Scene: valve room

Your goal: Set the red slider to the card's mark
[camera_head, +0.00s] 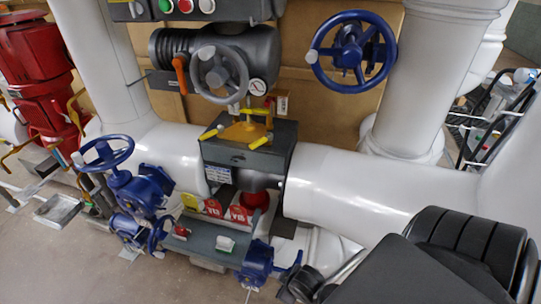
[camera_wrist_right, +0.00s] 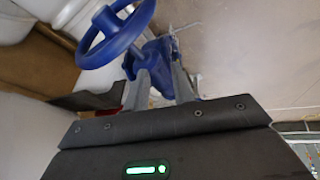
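A small red piece (camera_head: 181,232) shows at the left end of a grey panel (camera_head: 203,238), low in the middle of the head view. It may be the red slider, but it is too small to tell. A small white and green piece (camera_head: 225,243) sits further right on the panel. No mark on a card is readable. My right arm enters the head view at lower right, with its dark gripper end near the floor, right of the panel. In the right wrist view my right gripper (camera_wrist_right: 161,88) has its two grey fingers apart, with nothing seen held. My left gripper is out of view.
Large white pipes (camera_head: 350,190) run behind. Blue valves (camera_head: 142,190) stand left of the panel, and another blue valve (camera_head: 257,262) is at its right end. A blue handwheel (camera_wrist_right: 115,32) shows beyond the fingers in the wrist view. Open floor lies at lower left.

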